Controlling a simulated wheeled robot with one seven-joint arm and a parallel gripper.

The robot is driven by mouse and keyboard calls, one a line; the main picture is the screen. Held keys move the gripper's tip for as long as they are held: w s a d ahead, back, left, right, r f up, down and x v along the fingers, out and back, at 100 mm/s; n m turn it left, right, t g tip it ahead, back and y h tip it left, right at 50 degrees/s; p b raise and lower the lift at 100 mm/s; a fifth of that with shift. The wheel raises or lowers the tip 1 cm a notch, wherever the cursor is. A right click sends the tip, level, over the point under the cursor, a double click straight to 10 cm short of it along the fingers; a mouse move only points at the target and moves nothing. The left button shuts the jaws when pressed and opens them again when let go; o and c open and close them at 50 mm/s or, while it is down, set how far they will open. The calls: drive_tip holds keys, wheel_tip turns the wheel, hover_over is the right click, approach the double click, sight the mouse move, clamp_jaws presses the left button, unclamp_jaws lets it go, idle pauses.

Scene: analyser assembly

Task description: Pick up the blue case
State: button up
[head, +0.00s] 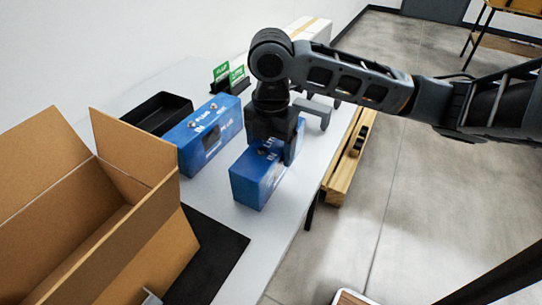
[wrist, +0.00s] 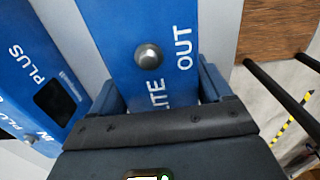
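A blue case marked LITE and OUT (head: 257,183) stands on the white table, below my gripper. Its top, with a round metal knob, fills the middle of the wrist view (wrist: 135,25). My gripper (wrist: 160,92) points down over the case, one finger along each long side. No clear gap shows between fingers and case, but I cannot tell whether they press on it. The fingertips are hidden. A second blue case marked IN and PLUS (head: 210,132) stands to the left, apart from my gripper; it also shows in the wrist view (wrist: 40,75).
An open cardboard box (head: 140,230) stands at the left front, beside a black mat (head: 215,255). A black tray (head: 157,112) and green signs (head: 229,75) are behind the cases. A wooden bench (head: 345,170) is beyond the table's right edge.

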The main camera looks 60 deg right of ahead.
drive_tip(key=shift+r, duration=0.1)
drive_tip(key=c, duration=1.3)
drive_tip(key=shift+r, duration=0.6)
drive_tip(key=r, duration=0.3)
drive_tip(key=shift+s+d, duration=0.1)
drive_tip(key=shift+s, duration=0.1)
drive_tip(key=shift+s+d+r, duration=0.35)
drive_tip(key=shift+s+r, duration=0.85)
drive_tip(key=shift+s, duration=0.65)
drive_tip(key=shift+s+d+r, duration=0.4)
drive_tip(key=shift+s+r, duration=0.75)
drive_tip(key=shift+s, duration=0.65)
drive_tip(key=shift+s+d+r, duration=0.35)
drive_tip(key=shift+s+r, duration=0.85)
drive_tip(key=shift+s, duration=0.65)
